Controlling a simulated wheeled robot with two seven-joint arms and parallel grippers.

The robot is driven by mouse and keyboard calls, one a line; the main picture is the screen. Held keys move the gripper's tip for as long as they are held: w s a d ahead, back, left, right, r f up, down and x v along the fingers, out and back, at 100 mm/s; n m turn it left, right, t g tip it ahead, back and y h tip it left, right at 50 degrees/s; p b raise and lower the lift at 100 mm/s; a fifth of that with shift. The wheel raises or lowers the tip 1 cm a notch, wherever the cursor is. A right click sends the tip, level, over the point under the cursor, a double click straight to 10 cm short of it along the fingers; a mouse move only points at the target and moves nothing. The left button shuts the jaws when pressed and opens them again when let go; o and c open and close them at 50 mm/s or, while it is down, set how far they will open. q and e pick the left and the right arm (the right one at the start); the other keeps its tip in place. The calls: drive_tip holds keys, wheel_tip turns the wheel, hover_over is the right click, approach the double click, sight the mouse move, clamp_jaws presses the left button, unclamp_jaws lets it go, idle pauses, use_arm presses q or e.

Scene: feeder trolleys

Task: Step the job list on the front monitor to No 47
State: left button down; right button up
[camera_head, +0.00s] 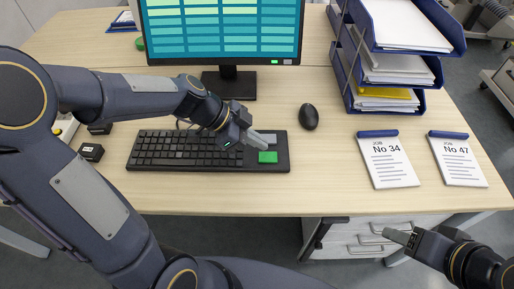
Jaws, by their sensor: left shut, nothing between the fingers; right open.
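The front monitor (225,30) stands at the back of the desk and shows a teal and yellow-green job list; its text is too small to read. The black keyboard (160,152) lies in front of it, with a green key (267,157) and a grey key (266,139) at its right end. My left gripper (262,141) is shut and empty over the right end of the keyboard, by the grey key; I cannot tell if it touches. My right gripper (397,236) is open, beyond the desk's front edge. The No 47 job sheet (457,160) lies at the right.
A No 34 job sheet (388,161) lies left of the No 47 sheet. A black mouse (309,117) is right of the keyboard. Blue paper trays (350,95) stand at the back right. Small black blocks (91,152) lie at the left. Drawers (350,240) sit under the desk.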

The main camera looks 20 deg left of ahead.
use_arm(q)
drive_tip(key=v, duration=0.8)
drive_tip(key=shift+a+r, duration=0.25)
drive_tip(key=shift+w+p, duration=0.15)
drive_tip(key=shift+p, duration=0.15)
idle(1.0)
drive_tip(key=shift+w+a+r+p, duration=0.1)
drive_tip(key=shift+r+p, duration=0.35)
drive_tip(key=shift+p, duration=0.25)
hover_over(272, 156)
drive_tip(key=s+a, duration=0.1)
drive_tip(key=a, duration=0.2)
wheel_tip(272, 156, down, 7)
drive_tip(key=shift+a+r, duration=0.1)
drive_tip(key=shift+r, duration=0.05)
drive_tip(key=f, duration=0.3)
drive_tip(key=shift+w+d+f+b, duration=0.1)
drive_tip(key=shift+d+f+b, duration=0.15)
drive_tip(key=shift+b, duration=0.1)
drive_tip(key=shift+f, duration=0.45)
